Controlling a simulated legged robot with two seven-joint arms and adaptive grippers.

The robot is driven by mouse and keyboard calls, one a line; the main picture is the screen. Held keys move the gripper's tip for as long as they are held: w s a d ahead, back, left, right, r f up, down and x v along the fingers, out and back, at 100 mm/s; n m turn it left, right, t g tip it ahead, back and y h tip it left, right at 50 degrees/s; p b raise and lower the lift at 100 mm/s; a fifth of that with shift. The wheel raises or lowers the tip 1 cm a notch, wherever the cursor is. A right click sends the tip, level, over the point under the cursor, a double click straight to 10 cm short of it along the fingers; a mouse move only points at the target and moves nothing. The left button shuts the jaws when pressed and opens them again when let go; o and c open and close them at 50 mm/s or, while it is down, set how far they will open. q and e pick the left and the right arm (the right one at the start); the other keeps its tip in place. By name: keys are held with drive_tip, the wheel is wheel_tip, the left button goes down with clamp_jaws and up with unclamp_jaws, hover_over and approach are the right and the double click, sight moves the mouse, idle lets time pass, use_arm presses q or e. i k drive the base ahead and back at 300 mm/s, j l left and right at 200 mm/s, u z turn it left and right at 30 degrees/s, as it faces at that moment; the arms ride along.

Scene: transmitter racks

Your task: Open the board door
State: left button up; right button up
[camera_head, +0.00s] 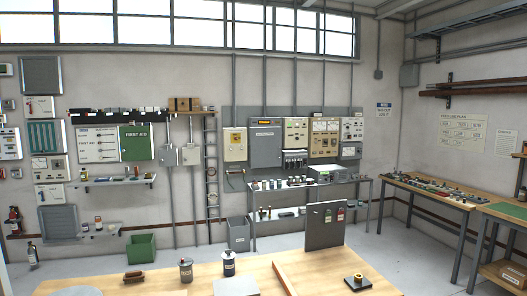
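A grey board with a closed door (265,148) hangs on the back wall, right of centre, among several meter and switch panels. A beige panel (235,144) is at its left and a panel with dials (296,131) at its right. A dark grey upright panel (325,226) with small red and green tags stands at the back edge of the near wooden table. I cannot tell which of these the task calls the board. Neither of my grippers shows in the head view.
The near wooden table (315,270) fills the bottom and holds dark jars (186,270), a brown block (133,276) and a black knob-like piece (357,281). A metal shelf table (300,207) stands below the wall panels. A long workbench (430,190) runs along the right wall.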

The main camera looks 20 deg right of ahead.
sight(265, 143)
drive_tip(key=i+l+z, duration=0.3)
drive_tip(key=l+z, duration=0.15)
drive_tip(key=i+l+z, duration=0.65)
drive_tip(key=z, duration=0.25)
drive_tip(key=i+l+z, duration=0.35)
drive_tip(key=z, duration=0.15)
drive_tip(key=i+l+z, duration=0.1)
drive_tip(key=i+z, duration=0.25)
drive_tip(key=z, duration=0.15)
drive_tip(key=i+z, duration=0.35)
drive_tip(key=z, duration=0.15)
drive_tip(key=i+u, duration=0.1)
drive_tip(key=i, duration=0.4)
drive_tip(key=i+l+u, duration=0.1)
drive_tip(key=i, duration=0.4)
drive_tip(key=i+l+u, duration=0.1)
drive_tip(key=i, duration=0.4)
drive_tip(key=i+l+u, duration=0.1)
drive_tip(key=i, duration=0.4)
drive_tip(key=i+j+u, duration=0.4)
drive_tip(key=i+u, duration=1.25)
drive_tip(key=i+l+u, duration=0.4)
drive_tip(key=i+j+u, duration=0.15)
drive_tip(key=i, duration=2)
